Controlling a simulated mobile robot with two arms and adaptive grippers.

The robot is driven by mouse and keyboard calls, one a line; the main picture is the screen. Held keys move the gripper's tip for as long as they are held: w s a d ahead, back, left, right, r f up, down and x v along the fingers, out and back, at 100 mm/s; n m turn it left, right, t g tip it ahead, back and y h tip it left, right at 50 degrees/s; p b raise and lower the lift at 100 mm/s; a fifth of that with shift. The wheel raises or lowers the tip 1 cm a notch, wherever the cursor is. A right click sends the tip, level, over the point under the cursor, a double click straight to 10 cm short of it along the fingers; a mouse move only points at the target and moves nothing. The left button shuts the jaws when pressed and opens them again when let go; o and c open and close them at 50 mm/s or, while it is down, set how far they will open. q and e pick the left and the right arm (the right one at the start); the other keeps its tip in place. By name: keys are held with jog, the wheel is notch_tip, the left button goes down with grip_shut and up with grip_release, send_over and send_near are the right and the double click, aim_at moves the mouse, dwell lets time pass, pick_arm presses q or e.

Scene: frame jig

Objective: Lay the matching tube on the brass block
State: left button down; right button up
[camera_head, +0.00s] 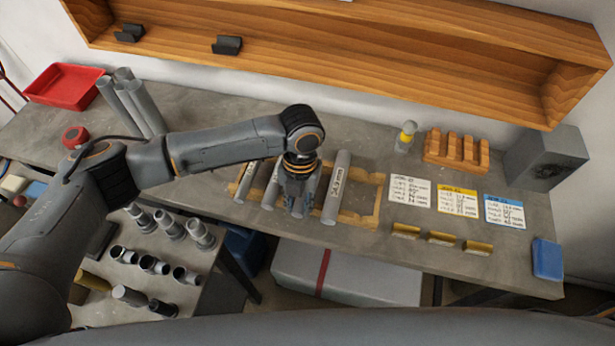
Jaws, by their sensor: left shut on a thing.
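Grey tubes with printed labels lie side by side on a wooden rack (362,217) on the bench. A left tube (247,181), a tube beside it (271,187) and a right tube (337,186) show. My left gripper (298,196) points down over the rack between the last two, shut on a grey tube there that is mostly hidden by the fingers. Three brass blocks, a left one (405,230), a middle one (441,239) and a right one (478,247), lie near the front edge, bare. Behind them lie a white card (410,191), a yellow-headed card (457,202) and a blue-headed card (504,212). My right gripper is out of view.
A grey box (545,157) and a blue block (547,259) are at right. A wooden shelf (340,62) overhangs the back. Upright pipes (140,105) and a red tray (65,86) are at left.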

pick_arm(q)
jog(key=shift+r, duration=0.15)
notch_tip(320, 180, up, 9)
jog(key=p, duration=0.8)
